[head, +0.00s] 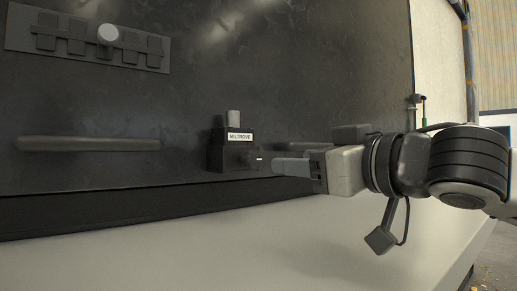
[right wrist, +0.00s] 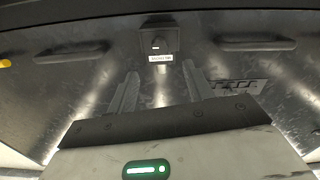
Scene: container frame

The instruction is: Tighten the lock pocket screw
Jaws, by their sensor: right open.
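The lock pocket (head: 217,158) is a small black box on the dark upright panel, with a white label and a light grey peg standing up at its top. Its screw (head: 252,158) is a dark round knob with a light mark, on the side toward my right gripper. The right wrist view also shows the pocket (right wrist: 172,40) and the screw (right wrist: 157,43), ahead of the fingers. My right gripper (head: 283,167) is to the right of the screw, apart from it. Its two fingers (right wrist: 160,84) are spread with nothing between them. My left gripper is not in view.
Bar handles (head: 88,144) flank the pocket; the right one is partly behind my wrist. A rack with dark tabs and a round white piece (head: 108,34) is at upper left. A pale surface (head: 220,245) lies below. The space between gripper and screw looks clear.

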